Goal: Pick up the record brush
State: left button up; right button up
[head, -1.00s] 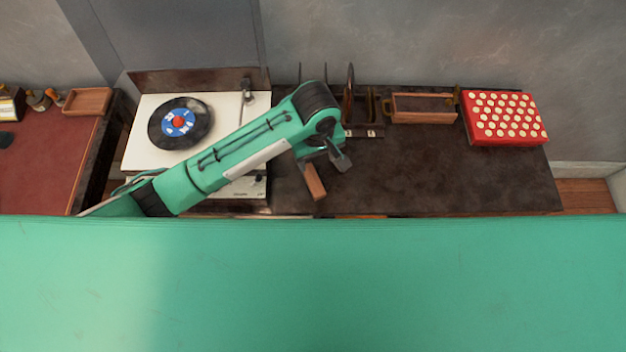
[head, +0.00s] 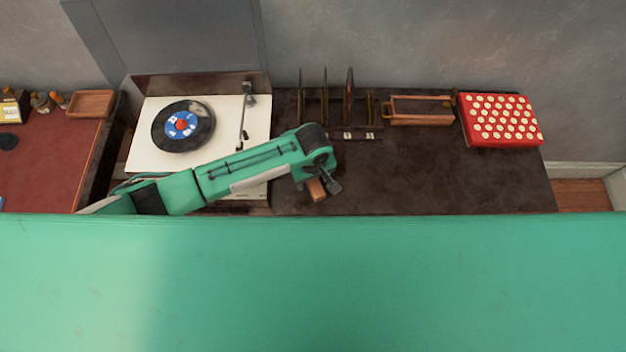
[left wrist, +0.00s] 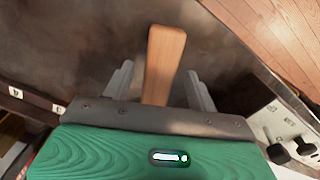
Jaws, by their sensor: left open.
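The record brush (head: 316,191) shows as a wooden block on the dark cabinet top near its front edge, partly hidden by my left gripper in the head view. My left gripper (head: 322,184) is low over it. In the left wrist view the brush's long wooden body (left wrist: 165,55) lies between the two open fingers of my left gripper (left wrist: 159,82). Gaps show on both sides of the wood, so the fingers appear apart from it. The brush's near end is hidden behind the gripper's palm. My right gripper is not in view.
A white turntable (head: 160,159) with a black record (head: 165,140) stands left on the dark cabinet (head: 450,180). A record rack (head: 348,100), a wooden tray (head: 420,120) and a red box with pale dots (head: 500,141) line the back. The cabinet top's front right is clear.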

aim_at(313, 181)
pick_arm(q)
jog(key=shift+f, duration=0.65)
jog(key=c, duration=1.1)
jog(key=shift+c, duration=0.2)
jog(key=shift+r, duration=0.1)
notch_tip(313, 181, up, 20)
jog(key=b, duration=0.2)
